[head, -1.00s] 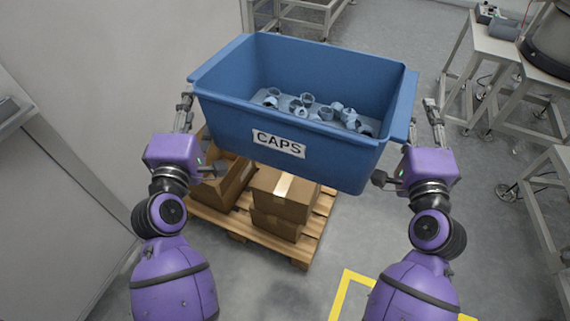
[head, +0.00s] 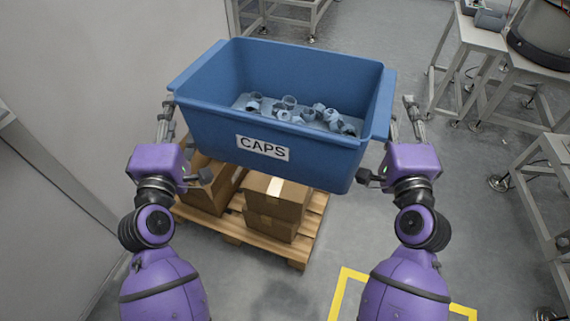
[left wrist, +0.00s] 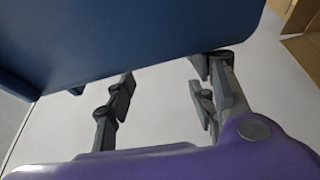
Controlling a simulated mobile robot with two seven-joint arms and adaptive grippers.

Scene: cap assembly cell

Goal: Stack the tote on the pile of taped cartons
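In the left wrist view, the left fingers (left wrist: 163,92) stand apart with a clear gap, under the tote (left wrist: 130,35). The right fingers also look apart. Exact contact with the rims is unclear.
An open carton (head: 213,190) stands left of the pile on the pallet (head: 245,236). A pale wall panel (head: 60,110) is close on the left. Metal stands (head: 490,50) are at the right. Yellow floor tape (head: 345,285) is in front; floor right of the pallet is clear.

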